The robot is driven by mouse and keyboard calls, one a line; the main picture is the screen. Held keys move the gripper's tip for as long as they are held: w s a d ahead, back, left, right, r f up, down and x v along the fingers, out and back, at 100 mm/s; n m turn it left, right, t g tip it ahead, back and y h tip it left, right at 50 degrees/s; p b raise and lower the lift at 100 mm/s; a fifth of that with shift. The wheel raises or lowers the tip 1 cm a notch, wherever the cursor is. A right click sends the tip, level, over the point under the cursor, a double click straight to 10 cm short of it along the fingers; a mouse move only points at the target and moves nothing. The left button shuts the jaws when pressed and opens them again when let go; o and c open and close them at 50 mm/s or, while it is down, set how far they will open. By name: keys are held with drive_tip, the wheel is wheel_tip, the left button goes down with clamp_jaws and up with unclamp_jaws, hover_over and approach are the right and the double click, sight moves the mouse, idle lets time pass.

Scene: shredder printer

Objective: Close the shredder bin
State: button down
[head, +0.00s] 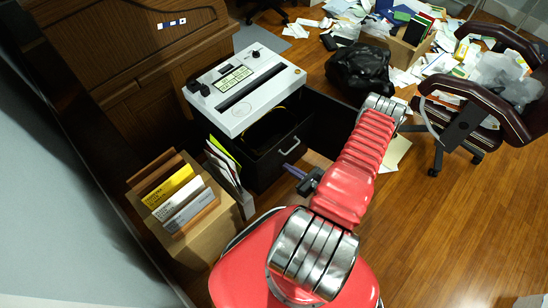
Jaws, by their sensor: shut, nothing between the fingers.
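The shredder (243,88) has a white top with a dark slot and a small panel of labels, and stands left of centre in the head view. Its black bin (268,160) sits below, pulled out so that its dark inside shows beyond the white top. The bin's pale handle (291,147) is on its front face. My gripper (291,169) shows small and partly hidden beside my red arm, close in front of the handle. It looks shut and empty. I cannot tell whether it touches the bin.
A wooden box of folders (175,197) stands left of the bin. A black bag (360,72) lies behind to the right. An office chair (470,110) stands at right. Papers (350,15) litter the back floor. The wooden floor (450,220) at lower right is clear.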

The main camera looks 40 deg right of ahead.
approach(267, 154)
drive_tip(key=x, duration=0.5)
drive_tip(key=shift+d+f, duration=0.1)
drive_tip(key=shift+f, duration=0.25)
drive_tip(key=shift+w, duration=0.5)
